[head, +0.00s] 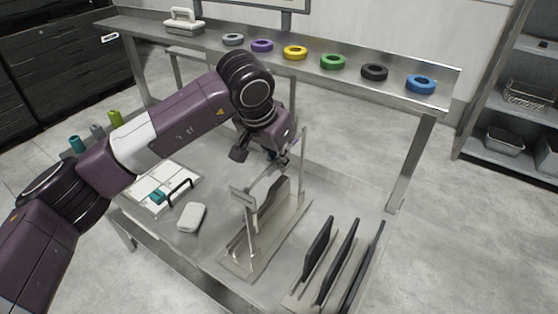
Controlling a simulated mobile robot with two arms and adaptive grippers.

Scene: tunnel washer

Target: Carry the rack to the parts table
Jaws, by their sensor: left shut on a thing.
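The rack (252,232) is a metal frame with upright posts, standing on or just above the metal table (215,255) near the middle of the head view. A dark flat piece stands in it. My left gripper (284,157) is at the top of the rack between its posts and is shut on it. The fingertips are partly hidden by the gripper body and wrist. I cannot tell whether the rack's base touches the table. My right gripper is not in view.
Black plates (318,250) stand upright to the right of the rack. A white block (192,217) and a white tray (165,188) lie to the left. A raised shelf (205,38) at the back carries several coloured rings. A shelving unit (485,150) stands at right, with open floor before it.

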